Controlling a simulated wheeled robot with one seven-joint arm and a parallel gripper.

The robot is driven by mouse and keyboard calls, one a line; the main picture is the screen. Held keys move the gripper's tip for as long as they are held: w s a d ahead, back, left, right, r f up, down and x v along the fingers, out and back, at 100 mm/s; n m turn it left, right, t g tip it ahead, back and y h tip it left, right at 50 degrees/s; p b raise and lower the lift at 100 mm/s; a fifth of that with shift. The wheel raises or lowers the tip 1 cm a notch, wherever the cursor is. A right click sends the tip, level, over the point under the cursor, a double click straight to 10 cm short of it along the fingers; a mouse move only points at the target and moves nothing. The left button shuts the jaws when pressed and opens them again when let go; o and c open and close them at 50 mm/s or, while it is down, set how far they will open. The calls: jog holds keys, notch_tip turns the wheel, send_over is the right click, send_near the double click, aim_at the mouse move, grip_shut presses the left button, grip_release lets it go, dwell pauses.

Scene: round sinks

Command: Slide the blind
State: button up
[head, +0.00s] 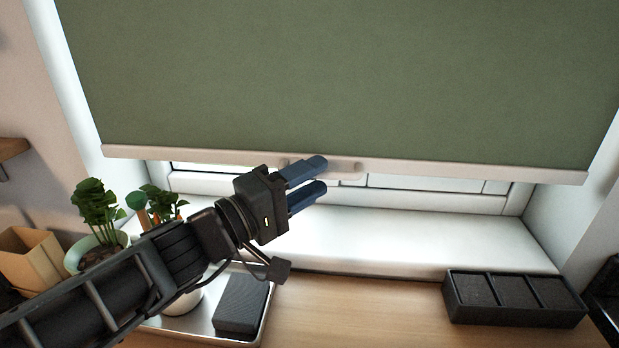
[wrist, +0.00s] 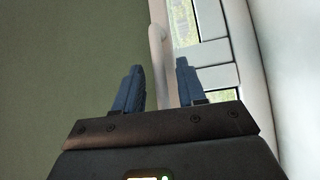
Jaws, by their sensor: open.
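The green blind (head: 350,80) hangs over most of the window, with a pale bottom bar (head: 480,172) along its lower edge. A small pale handle (head: 350,172) sits at the middle of the bar, partly hidden behind my fingers. My gripper (head: 318,178) is open with blue fingers, in front of the bar near the handle. In the wrist view the blind (wrist: 60,80) fills the left, and the handle (wrist: 157,50) rises beyond and between the fingertips of my gripper (wrist: 160,80). I cannot tell whether the fingers touch the bar.
Below is a white sill (head: 420,240) and a wooden counter (head: 350,305). A black divided box (head: 515,298) stands at the right. A metal tray (head: 190,325) with a dark block (head: 242,303) lies at the left, near potted plants (head: 97,212) and a tan box (head: 30,262).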

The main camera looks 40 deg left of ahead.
grip_shut()
dwell(0.3)
dwell(0.3)
